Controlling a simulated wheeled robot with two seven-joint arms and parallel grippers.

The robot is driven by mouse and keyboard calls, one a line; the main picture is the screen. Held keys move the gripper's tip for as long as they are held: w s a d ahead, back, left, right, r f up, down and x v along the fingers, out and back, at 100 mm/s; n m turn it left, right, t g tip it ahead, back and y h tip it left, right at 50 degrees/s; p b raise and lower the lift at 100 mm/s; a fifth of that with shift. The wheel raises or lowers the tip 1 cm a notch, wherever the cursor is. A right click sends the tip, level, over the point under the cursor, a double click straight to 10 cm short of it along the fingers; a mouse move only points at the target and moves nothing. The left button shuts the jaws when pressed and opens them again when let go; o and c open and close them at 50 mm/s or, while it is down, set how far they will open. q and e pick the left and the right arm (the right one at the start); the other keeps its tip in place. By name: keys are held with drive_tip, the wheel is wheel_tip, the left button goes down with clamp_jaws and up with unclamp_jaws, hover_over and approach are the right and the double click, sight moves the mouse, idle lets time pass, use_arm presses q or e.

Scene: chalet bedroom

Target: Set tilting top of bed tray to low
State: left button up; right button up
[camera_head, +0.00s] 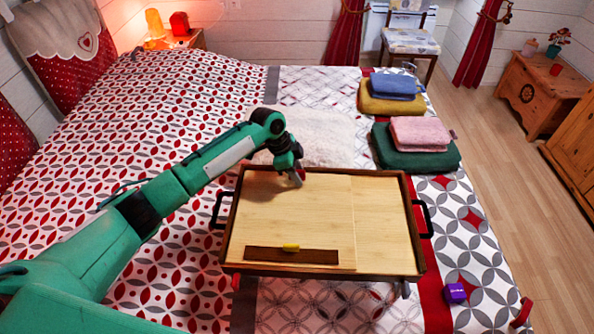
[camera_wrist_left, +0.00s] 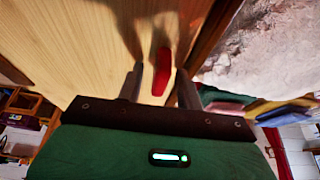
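The bed tray (camera_head: 232,225) lies on the bed, with a dark wooden frame and black handles at both sides. Its wide light-wood top panel (camera_head: 300,215) sits left of a narrower fixed panel (camera_head: 385,225); I cannot tell exactly how far it is tilted. My left gripper (camera_head: 297,178) is at the panel's far edge, fingers pointing down. In the left wrist view its fingers are apart, with a red piece (camera_wrist_left: 162,71) between them and gaps visible. My right gripper is not in view.
Folded towels (camera_head: 417,143) in green and pink, and others in yellow and blue, lie beyond the tray. A white fluffy cushion (camera_head: 315,135) lies behind it. A small purple box (camera_head: 455,293) is near the front right.

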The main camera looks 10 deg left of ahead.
use_arm(q)
clamp_jaws()
drive_tip(key=s+r+t+p, duration=0.3)
drive_tip(key=s+r+p, duration=0.1)
drive_tip(key=r+p, duration=0.6)
drive_tip(key=shift+s+d+r+m+y, duration=0.15)
drive_tip(key=shift+d+r+m+y, duration=0.2)
drive_tip(key=shift+r, duration=0.2)
unclamp_jaws()
drive_tip(key=shift+a+r, duration=0.1)
